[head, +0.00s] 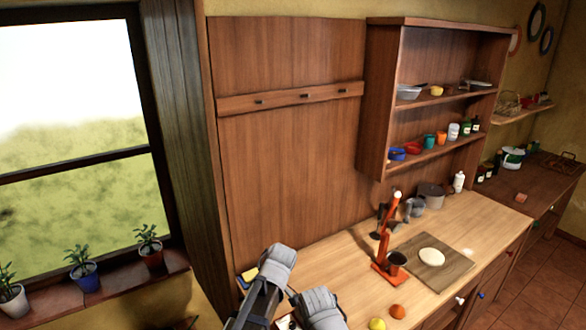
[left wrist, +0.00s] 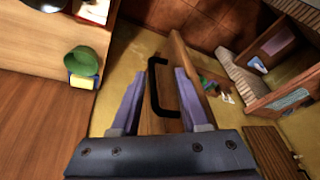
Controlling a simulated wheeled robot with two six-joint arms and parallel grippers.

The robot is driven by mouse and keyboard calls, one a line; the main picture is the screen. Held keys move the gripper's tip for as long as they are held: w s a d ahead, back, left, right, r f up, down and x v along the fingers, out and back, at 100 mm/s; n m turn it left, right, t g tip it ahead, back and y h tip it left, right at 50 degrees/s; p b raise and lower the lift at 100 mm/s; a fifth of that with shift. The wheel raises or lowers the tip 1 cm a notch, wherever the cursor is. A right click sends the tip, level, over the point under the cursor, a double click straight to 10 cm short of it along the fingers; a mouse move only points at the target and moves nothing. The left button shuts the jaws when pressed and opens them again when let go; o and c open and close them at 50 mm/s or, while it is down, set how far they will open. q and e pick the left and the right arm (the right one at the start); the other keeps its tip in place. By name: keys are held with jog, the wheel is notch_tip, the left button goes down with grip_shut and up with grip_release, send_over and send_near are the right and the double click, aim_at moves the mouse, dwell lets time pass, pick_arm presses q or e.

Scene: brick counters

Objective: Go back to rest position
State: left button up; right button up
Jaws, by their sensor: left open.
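My left arm (head: 290,290) enters the head view at the bottom, its grey links in front of the counter's near left end. Its jaws cannot be made out there. In the left wrist view my left gripper (left wrist: 161,98) shows two purple fingers spread apart. A black handle (left wrist: 153,88) on a brown wooden panel appears between and beyond them; the fingers do not close on it. I cannot tell how far away it is. My right gripper shows in neither view.
The wooden counter (head: 335,262) holds an orange press (head: 388,238), a board (head: 455,268) with pale dough, and yellow (head: 377,324) and orange (head: 397,311) round items. A shelf unit (head: 375,95) hangs above. Potted plants (head: 84,272) line the windowsill at left.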

pick_arm(q)
jog(key=s+d+f+m+g+h+b, duration=0.1)
jog(key=s+d+f+m+b, duration=0.4)
jog(key=s+f+m+b, duration=0.8)
notch_tip(320, 180, down, 3)
jog(key=s+m+h, duration=0.1)
jog(key=s+m, duration=0.1)
jog(key=m, duration=0.1)
jog(key=shift+d+m+h, duration=0.3)
jog(key=shift+m+h, duration=0.1)
jog(key=shift+w, duration=0.1)
